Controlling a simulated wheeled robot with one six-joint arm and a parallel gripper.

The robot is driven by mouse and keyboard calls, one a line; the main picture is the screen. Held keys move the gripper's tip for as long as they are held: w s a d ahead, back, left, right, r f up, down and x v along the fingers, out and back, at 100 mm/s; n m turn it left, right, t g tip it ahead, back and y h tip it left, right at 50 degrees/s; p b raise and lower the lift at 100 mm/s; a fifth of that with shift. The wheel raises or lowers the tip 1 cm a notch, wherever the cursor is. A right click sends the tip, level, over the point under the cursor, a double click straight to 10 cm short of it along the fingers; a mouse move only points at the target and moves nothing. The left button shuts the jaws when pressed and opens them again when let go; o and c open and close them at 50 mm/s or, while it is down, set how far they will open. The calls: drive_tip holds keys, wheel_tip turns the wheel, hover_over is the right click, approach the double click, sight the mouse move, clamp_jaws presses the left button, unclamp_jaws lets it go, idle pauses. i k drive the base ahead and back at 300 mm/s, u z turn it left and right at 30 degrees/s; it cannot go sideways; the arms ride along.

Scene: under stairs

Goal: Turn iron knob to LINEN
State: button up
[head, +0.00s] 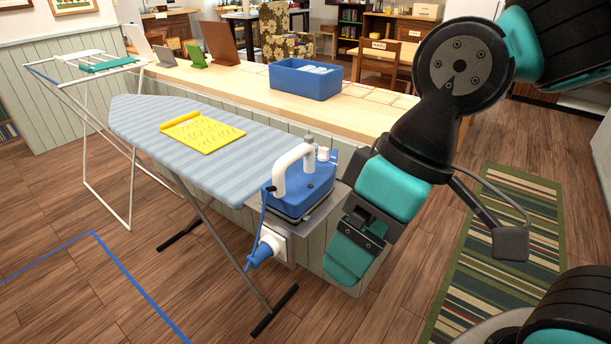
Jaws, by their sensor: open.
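A blue iron (318,184) with a white arched handle (290,160) stands on a metal rest (328,208) at the near right end of the ironing board (222,158). A small white round part (324,154) and a grey one (309,139) stick up from its top behind the handle. I cannot tell which is the knob, and no dial lettering is legible. My gripper (347,250) is open, low and just right of the iron, apart from its top parts. Its fingertips are partly hidden by its own body, and nothing shows between them.
A blue cord runs from the iron to a blue plug (258,258) in a white fitting at the board's end. A long wooden counter (235,77) behind holds a blue bin (296,82). A striped rug (485,265) lies right.

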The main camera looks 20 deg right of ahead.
sight(323, 151)
drive_tip(key=u, duration=0.9)
drive_tip(key=i, duration=0.9)
drive_tip(key=z, duration=1)
